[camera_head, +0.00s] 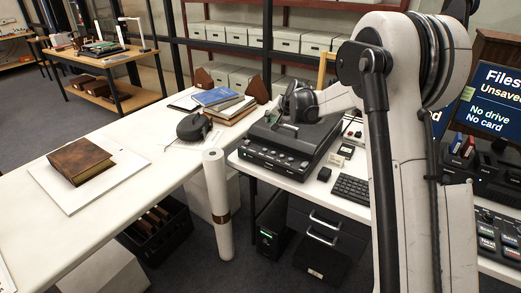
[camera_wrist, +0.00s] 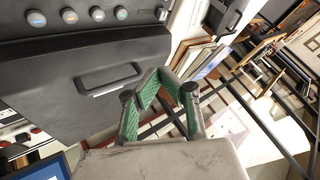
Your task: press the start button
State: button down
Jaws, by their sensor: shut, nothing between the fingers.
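A black flatbed machine (camera_head: 268,158) stands on the white desk, with a row of small controls along its front edge. In the wrist view, several round buttons sit in a row on a dark panel at the top left: an orange-toned one (camera_wrist: 69,15), a pale one (camera_wrist: 97,13) and a teal-green one (camera_wrist: 121,12) among them. Their labels are too small to read. My gripper (camera_wrist: 160,75) has green finger pads and is shut and empty. It is apart from the buttons in the picture. In the head view, my wrist is over the machine and hides part of its top.
A keyboard (camera_head: 352,189) and mouse (camera_head: 324,174) lie right of the machine. A white roll (camera_head: 217,200) stands between the tables. A brown book (camera_head: 82,160) lies on a white sheet at left. A screen (camera_head: 495,95) reads "Files" and "Unsaved".

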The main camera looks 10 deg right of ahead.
send_over(266, 149)
notch_tip(266, 149, down, 4)
jog(key=shift+a, duration=0.1)
jog(key=shift+s+f, duration=0.1)
jog(key=shift+f, duration=0.05)
notch_tip(266, 149, down, 7)
jog(key=b, duration=0.3)
jog(key=shift+f, duration=0.15)
jog(key=shift+f+b, duration=0.45)
jog(key=shift+f, duration=0.2)
dwell(1.2)
jog(key=shift+f+b, duration=0.4)
jog(key=shift+b, duration=0.05)
